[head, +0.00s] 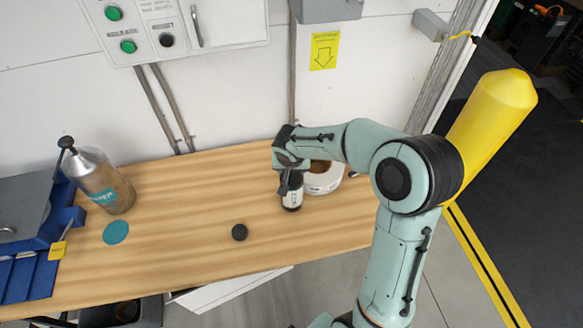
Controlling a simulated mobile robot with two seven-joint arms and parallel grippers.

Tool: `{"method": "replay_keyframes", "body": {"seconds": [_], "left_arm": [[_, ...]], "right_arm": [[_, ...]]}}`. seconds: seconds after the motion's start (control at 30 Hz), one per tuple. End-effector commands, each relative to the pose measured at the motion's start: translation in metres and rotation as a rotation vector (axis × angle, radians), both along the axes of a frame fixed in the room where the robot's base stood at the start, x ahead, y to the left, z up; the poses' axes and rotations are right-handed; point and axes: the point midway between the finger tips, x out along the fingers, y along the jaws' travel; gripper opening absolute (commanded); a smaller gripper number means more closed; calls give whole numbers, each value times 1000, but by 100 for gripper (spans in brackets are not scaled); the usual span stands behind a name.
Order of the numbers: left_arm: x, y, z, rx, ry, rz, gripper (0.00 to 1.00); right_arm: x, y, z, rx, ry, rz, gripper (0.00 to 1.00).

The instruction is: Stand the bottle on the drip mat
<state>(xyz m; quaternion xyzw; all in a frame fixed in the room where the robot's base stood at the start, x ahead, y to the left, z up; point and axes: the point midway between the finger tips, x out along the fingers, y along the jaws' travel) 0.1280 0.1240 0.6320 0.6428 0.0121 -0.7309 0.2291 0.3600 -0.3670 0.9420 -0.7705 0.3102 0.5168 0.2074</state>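A small bottle (292,198) with a white label and dark lower band is upright at the middle right of the wooden bench. My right gripper (289,183) points down over it, its dark fingers at the bottle's upper part and hiding its top. I cannot tell whether the fingers are closed on it, or whether its base touches the bench. A flat round teal mat (116,232) lies bare on the bench at the left. A larger metal pump bottle (109,189) with a teal label stands just behind the mat. My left gripper is not in view.
A black disc (239,232) lies between the mat and the small bottle. A white-rimmed roll (326,181) sits right beside my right gripper. Blue bins (27,276) with a yellow tag are at the left end.

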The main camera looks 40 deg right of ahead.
Motion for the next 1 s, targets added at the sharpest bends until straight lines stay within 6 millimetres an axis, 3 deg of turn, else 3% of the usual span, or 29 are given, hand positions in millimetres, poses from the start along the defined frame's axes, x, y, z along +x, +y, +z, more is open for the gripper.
{"method": "replay_keyframes", "body": {"seconds": [0.43, 0.47, 0.5, 0.53, 0.87, 1.0], "left_arm": [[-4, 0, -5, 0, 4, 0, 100], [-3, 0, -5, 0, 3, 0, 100], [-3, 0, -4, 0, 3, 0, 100], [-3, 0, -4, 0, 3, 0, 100], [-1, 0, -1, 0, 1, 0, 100], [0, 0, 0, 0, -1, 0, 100]], "right_arm": [[0, 0, -6, 0, -2, -1, 2], [0, 0, -6, 0, -1, -1, 65], [0, 0, -5, 0, -1, -1, 78], [0, 0, -5, 0, -1, -1, 84], [0, 0, -3, -1, -2, -1, 84], [-2, 3, 11, -2, -7, 0, 84]]}}
